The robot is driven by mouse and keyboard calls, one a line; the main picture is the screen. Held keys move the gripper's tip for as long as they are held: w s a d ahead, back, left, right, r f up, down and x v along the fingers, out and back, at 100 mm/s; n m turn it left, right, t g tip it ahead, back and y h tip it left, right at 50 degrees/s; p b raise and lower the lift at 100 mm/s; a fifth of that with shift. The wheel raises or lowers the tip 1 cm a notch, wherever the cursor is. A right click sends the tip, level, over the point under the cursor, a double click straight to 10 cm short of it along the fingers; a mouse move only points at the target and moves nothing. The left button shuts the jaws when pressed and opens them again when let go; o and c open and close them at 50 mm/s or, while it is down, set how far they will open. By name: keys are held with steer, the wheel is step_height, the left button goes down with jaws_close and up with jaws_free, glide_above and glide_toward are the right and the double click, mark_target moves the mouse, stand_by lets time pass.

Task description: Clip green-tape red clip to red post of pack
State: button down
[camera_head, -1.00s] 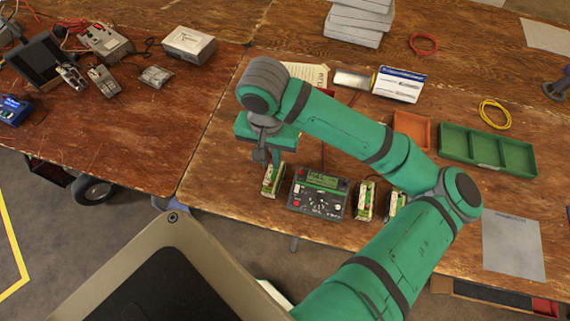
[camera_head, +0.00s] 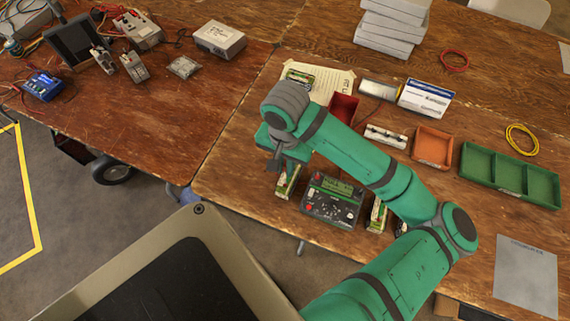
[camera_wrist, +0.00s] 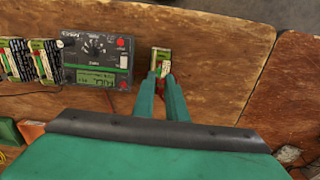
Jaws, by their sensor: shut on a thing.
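My gripper (camera_wrist: 161,73) points down at a small upright green and cream pack (camera_wrist: 161,55), left of the black-and-green meter (camera_head: 331,199) in the head view. The wrist view shows the fingers close together at the pack's near end, with a small reddish and pale bit between the tips. I take it for the red clip (camera_wrist: 166,70), but it is too small to make out its tape. The pack also shows in the head view (camera_head: 288,182), below my gripper. The pack's posts cannot be made out. The meter also shows in the wrist view (camera_wrist: 97,50).
More packs (camera_wrist: 44,60) stand on the meter's other side. Another pack (camera_head: 299,78) lies on a paper sheet at the back. A red bin (camera_head: 342,107), an orange tray (camera_head: 432,145) and a green divided tray (camera_head: 511,174) are behind and right. Thin wires run across the wood.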

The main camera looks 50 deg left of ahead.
steer(key=shift+f, duration=0.1)
steer(key=shift+f, duration=3.35)
steer(key=shift+f, duration=0.25)
steer(key=c, duration=1.7)
jaws_free()
steer(key=shift+o, duration=1.1)
steer(key=shift+r, duration=0.1)
steer(key=shift+r, duration=3.65)
